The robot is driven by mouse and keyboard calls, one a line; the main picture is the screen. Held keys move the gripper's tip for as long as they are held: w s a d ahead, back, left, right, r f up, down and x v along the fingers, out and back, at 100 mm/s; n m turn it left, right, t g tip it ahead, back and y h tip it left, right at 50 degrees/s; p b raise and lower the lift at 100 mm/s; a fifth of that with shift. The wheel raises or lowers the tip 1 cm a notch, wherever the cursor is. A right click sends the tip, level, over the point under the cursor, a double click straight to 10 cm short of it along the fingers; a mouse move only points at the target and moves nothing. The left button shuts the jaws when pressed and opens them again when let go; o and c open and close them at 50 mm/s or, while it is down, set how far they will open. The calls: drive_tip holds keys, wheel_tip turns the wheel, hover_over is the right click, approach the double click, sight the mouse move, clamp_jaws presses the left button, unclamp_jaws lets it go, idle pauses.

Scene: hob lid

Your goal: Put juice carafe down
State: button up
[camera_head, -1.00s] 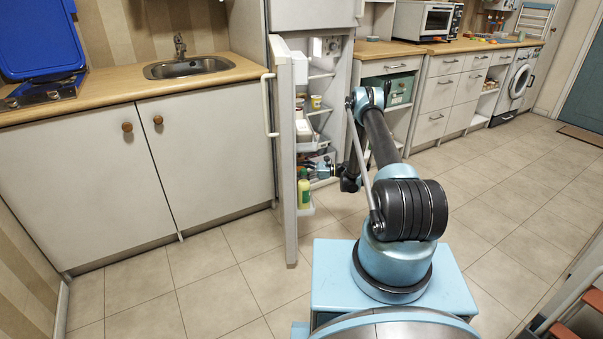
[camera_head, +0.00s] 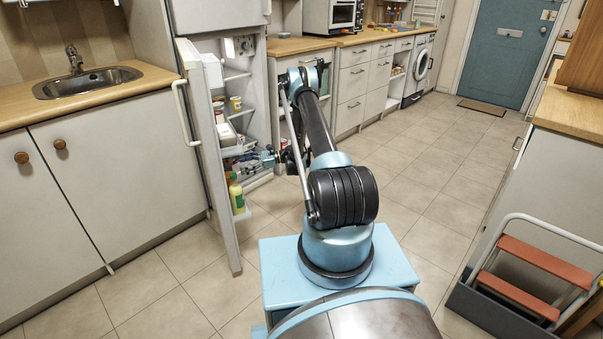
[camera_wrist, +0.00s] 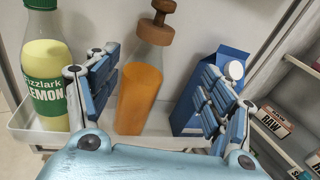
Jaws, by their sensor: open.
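The juice carafe (camera_wrist: 139,98) is a clear vessel of orange juice with a brown wooden stopper. In the wrist view it stands in the white fridge-door shelf (camera_wrist: 28,128), tilted in the picture. My gripper (camera_wrist: 155,90) is open, with one blue finger on each side of the carafe and gaps between. The carafe's lower end is close to my gripper's palm; whether they touch I cannot tell. In the head view my gripper (camera_head: 268,157) is beside the open fridge door (camera_head: 212,165), and I cannot make out the carafe there.
A lemon bottle (camera_wrist: 45,75) stands left of the carafe, and a blue carton (camera_wrist: 190,112) is right of it, partly behind a finger. Fridge shelves with labelled packs (camera_wrist: 272,122) lie further right. A step stool (camera_head: 530,260) stands at right; the floor between is clear.

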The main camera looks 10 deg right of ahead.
wheel_tip(320, 180, up, 19)
drive_tip(key=s+d+n+h, duration=0.2)
drive_tip(key=n+h, duration=0.2)
drive_tip(key=s+d+r+n+t+h, duration=0.2)
drive_tip(key=s+d+r+n+h, duration=0.25)
drive_tip(key=s+r, duration=0.9)
drive_tip(key=s+d+r+n+h, duration=0.15)
drive_tip(key=s+d, duration=0.25)
drive_tip(key=s, duration=0.7)
drive_tip(key=s+d+n+h, duration=0.25)
drive_tip(key=s+d, duration=0.25)
drive_tip(key=s, duration=0.5)
drive_tip(key=s+d+f+n+h, duration=0.2)
drive_tip(key=s+d+f, duration=0.1)
drive_tip(key=s, duration=0.5)
drive_tip(key=s+d+f+n+t+h, duration=0.1)
drive_tip(key=s+d+f+n+h, duration=0.1)
drive_tip(key=s+d+f, duration=0.2)
drive_tip(key=s+d, duration=0.2)
drive_tip(key=s, duration=0.2)
drive_tip(key=shift+s, duration=0.25)
drive_tip(key=shift+h, duration=0.25)
